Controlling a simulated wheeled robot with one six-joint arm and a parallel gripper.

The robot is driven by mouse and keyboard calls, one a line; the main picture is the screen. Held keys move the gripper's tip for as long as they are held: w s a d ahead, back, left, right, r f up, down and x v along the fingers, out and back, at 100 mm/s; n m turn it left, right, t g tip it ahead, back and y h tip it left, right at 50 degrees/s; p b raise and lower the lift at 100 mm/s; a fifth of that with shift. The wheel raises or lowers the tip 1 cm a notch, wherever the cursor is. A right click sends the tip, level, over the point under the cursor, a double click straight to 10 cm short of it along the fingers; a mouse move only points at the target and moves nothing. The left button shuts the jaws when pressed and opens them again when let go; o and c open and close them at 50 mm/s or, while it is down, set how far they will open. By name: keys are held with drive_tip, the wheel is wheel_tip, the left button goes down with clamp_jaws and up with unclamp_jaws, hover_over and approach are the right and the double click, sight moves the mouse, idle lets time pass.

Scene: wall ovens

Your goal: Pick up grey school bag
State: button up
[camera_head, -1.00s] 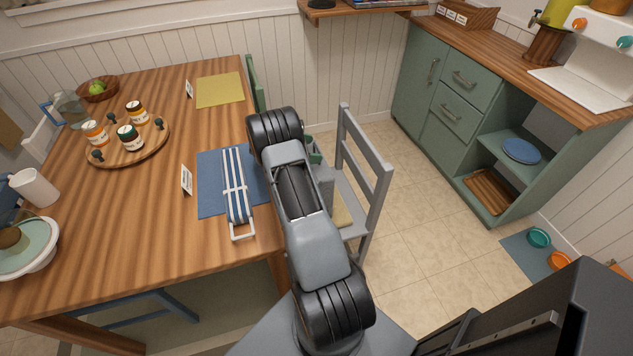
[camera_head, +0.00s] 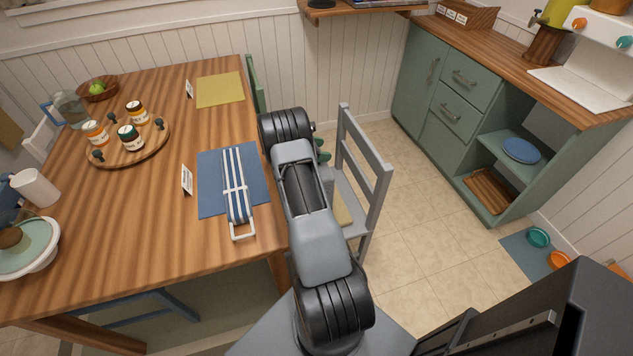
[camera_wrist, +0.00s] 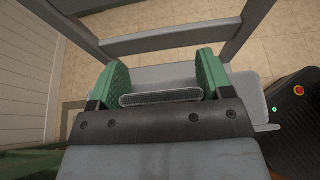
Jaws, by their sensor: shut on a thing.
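My gripper (camera_wrist: 162,78) shows in the wrist view with its two green fingers set apart. A grey, mesh-textured strap or handle (camera_wrist: 160,97) lies across between them, and the fingers are closed on it. I take it to be part of the grey school bag. A lighter grey surface beyond the strap may be the bag or the chair; I cannot tell which. In the head view my arm hides most of the gripper (camera_head: 322,150) and of the bag. Only the green finger parts and a sliver of grey show beside the grey chair.
The grey chair (camera_head: 370,160) stands close to the right of my arm. The wooden table (camera_head: 130,215) is close on the left, with a blue mat (camera_head: 210,180) and a striped case (camera_head: 236,190) near its edge. Tiled floor (camera_head: 430,210) lies open between chair and green cabinet (camera_head: 440,100).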

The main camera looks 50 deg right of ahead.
drive_tip(key=c, duration=0.8)
drive_tip(key=shift+c, duration=0.2)
drive_tip(key=shift+r, duration=0.1)
